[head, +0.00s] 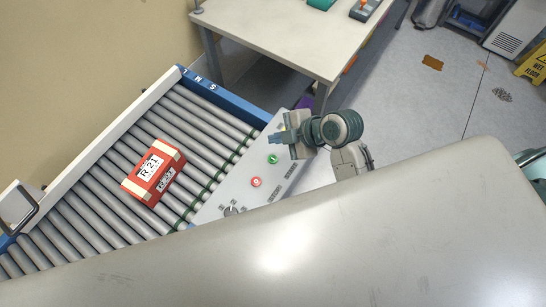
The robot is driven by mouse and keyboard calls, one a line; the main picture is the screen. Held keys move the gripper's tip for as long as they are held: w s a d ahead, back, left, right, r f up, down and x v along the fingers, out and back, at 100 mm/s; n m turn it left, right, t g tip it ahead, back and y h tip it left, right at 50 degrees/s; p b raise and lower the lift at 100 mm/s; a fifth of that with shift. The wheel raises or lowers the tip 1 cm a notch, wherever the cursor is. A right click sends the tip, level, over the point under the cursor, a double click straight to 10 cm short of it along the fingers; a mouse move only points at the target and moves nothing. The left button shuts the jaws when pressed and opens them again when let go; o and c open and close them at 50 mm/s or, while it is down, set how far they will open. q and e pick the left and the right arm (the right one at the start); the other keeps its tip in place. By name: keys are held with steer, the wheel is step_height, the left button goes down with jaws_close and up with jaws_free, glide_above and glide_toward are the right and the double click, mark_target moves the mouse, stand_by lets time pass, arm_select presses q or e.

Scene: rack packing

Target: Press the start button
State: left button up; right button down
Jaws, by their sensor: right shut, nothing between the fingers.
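The control panel (230,195) runs along the right side of the roller conveyor. It carries a green button (273,159), a red button (256,182) below it, and a dark dial (232,211) near its lower end. I take the green one as the start button; its label is too small to read. My right gripper (275,138) is shut and empty. In the picture it is just above the green button, over the panel's upper end, with no visible contact. My left gripper is not in view.
A red box (153,172) with white labels lies on the conveyor rollers (110,200). A light table (290,35) stands beyond the conveyor's far end. A large grey surface (400,240) fills the foreground. A yellow wet-floor sign (533,64) stands at the upper right.

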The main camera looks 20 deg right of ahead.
steer(key=b, duration=0.6)
glide_above(277, 160)
step_height(277, 160, down, 6)
steer(key=shift+f, duration=0.2)
step_height(277, 160, down, 2)
steer(key=shift+b, duration=0.65)
steer(key=shift+f, duration=0.1)
stand_by(0.8)
steer(key=shift+f, duration=0.4)
steer(key=shift+f+b, duration=0.3)
steer(key=shift+f, duration=0.1)
stand_by(0.5)
steer(key=shift+r+p, duration=0.8)
steer(key=shift+p, duration=0.05)
